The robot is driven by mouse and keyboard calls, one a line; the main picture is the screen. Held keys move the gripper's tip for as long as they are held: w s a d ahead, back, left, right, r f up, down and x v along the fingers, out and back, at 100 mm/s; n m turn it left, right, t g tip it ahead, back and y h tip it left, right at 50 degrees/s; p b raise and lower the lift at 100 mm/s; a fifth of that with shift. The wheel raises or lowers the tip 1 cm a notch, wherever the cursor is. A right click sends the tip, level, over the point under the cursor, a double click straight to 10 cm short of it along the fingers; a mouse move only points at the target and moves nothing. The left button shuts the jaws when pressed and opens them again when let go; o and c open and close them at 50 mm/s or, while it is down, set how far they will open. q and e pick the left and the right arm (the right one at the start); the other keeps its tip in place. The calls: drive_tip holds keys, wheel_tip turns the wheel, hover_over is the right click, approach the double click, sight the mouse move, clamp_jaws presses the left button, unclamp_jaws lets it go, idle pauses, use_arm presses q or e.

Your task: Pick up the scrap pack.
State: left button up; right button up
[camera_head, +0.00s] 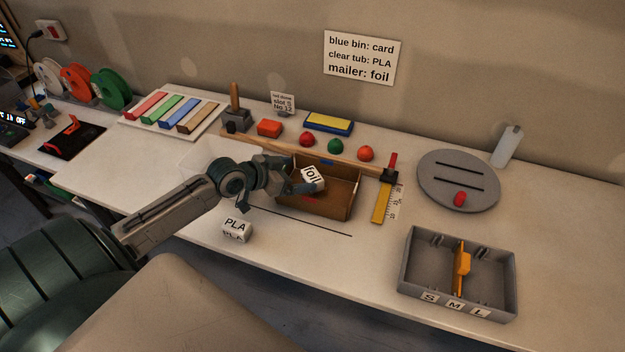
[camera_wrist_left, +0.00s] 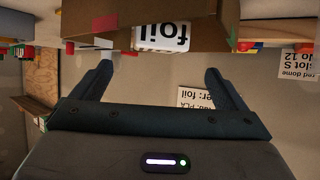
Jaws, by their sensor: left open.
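Two white packs with black lettering are in view. The one marked "foil" (camera_head: 313,178) shows tilted at the open cardboard box (camera_head: 335,205); I cannot tell what it rests on. The one marked "PLA" (camera_head: 237,230) lies on the bench nearer the front edge. My left gripper (camera_head: 297,176) is open beside the foil pack, at the box's left side. In the left wrist view the foil pack (camera_wrist_left: 163,38) shows upside down beyond the spread, empty fingers (camera_wrist_left: 158,72), with the cardboard (camera_wrist_left: 105,28) around it. My right gripper is not in view.
A grey tray (camera_head: 408,275) marked S, M, L stands at the front right. A round grey plate (camera_head: 440,182) and yellow ruler (camera_head: 382,205) lie right of the box. Coloured domes (camera_head: 306,139) stand behind it. A wall sign (camera_head: 360,58) reads "mailer: foil". The bench's front middle is mostly clear.

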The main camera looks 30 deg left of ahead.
sight(312, 174)
use_arm(q)
drive_tip(key=p+x, duration=0.1)
drive_tip(key=x, duration=0.3)
drive_tip(key=shift+s+f+p, duration=0.15)
drive_tip(key=shift+f+p, duration=0.05)
drive_tip(key=shift+p, duration=0.2)
drive_tip(key=shift+w+d+f, duration=0.2)
drive_tip(key=shift+w+f, duration=0.25)
drive_tip(key=shift+w, duration=0.05)
drive_tip(key=c, duration=1.1)
drive_tip(key=shift+c, duration=0.3)
drive_tip(key=shift+r, duration=0.1)
